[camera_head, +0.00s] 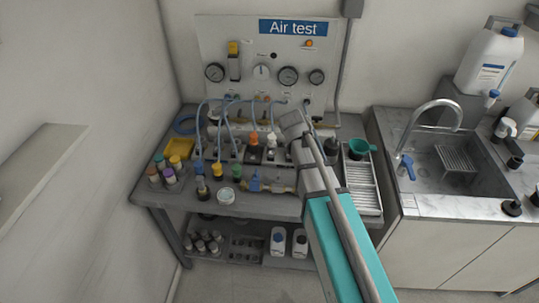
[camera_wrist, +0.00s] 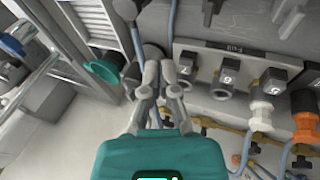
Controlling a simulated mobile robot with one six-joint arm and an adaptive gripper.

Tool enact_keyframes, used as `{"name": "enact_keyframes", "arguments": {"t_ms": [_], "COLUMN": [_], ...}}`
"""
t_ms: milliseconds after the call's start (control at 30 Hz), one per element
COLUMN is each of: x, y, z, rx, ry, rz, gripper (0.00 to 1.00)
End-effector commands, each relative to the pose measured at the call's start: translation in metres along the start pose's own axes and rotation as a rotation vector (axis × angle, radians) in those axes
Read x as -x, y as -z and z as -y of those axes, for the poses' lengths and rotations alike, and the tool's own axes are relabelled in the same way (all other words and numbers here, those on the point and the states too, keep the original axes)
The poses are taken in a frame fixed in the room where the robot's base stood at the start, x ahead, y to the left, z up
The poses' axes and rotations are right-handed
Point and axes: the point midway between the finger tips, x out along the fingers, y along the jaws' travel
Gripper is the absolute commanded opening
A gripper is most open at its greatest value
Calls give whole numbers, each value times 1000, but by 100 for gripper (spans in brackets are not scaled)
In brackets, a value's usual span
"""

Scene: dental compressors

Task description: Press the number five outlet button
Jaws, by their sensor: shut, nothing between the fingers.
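The outlet block (camera_wrist: 245,62) shows in the wrist view as a grey bar with a row of black square outlet buttons (camera_wrist: 228,69). Their pale number marks are too small to read, so I cannot tell which is five. My gripper (camera_wrist: 162,68) is shut and empty. Its fingertips are beside the button at the left end of the row (camera_wrist: 187,66); whether they touch it is unclear. In the head view my gripper (camera_head: 294,124) is over the back right of the workbench and my arm hides part of the row.
Hoses hang from the gauge panel (camera_head: 222,50) behind the workbench (camera_head: 270,206). Orange and white fittings (camera_wrist: 307,128) are near the row. A green funnel (camera_head: 360,147) and a slatted tray (camera_head: 362,190) are at the right. Bottles and jars crowd the bench's left.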

Motion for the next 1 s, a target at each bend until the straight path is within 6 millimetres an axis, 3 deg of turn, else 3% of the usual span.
{"name": "enact_keyframes", "arguments": {"t_ms": [33,200,400,600,1000], "x": [3,24,48,59,59], "y": [21,65,95,104,104], "z": [21,73,119,137,138], "rx": [-1,-28,-52,-64,-64], "ry": [-29,-124,-185,-206,-206], "rz": [-35,-161,-279,-330,-333], "gripper": [0,0,0,0,0]}}
